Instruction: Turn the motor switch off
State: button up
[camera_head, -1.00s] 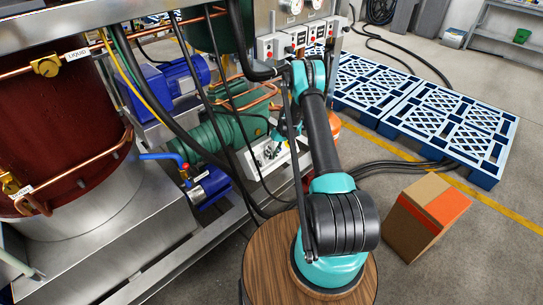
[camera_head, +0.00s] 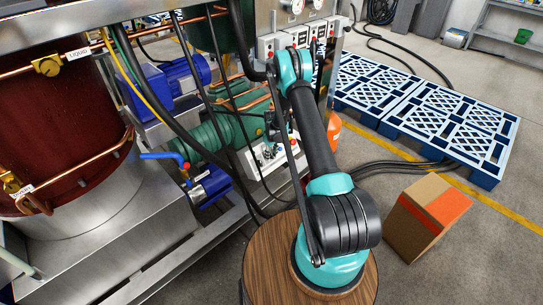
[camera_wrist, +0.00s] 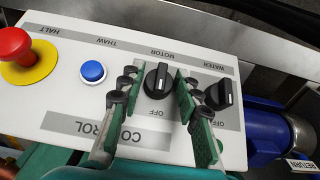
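In the wrist view the motor switch (camera_wrist: 158,82) is a black rotary knob on the white control panel (camera_wrist: 55,95), under the label MOTOR, with OFF printed on its other side. Its handle runs roughly up and down the picture. My gripper (camera_wrist: 159,78) is open, with one green-padded finger on each side of this knob. I cannot tell whether either finger touches it.
The similar black water switch (camera_wrist: 219,94) stands close to the right finger. A blue button (camera_wrist: 92,71) and a red HALT button (camera_wrist: 16,47) on a yellow disc lie to the left. Black hoses hang near the control box. A cardboard box (camera_head: 412,228) stands right of my base.

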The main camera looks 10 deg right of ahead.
aim_at(272, 156)
jog(key=shift+o, duration=1.3)
notch_tip(272, 156, up, 12)
jog(key=shift+s, duration=0.3)
jog(key=shift+d, duration=0.1)
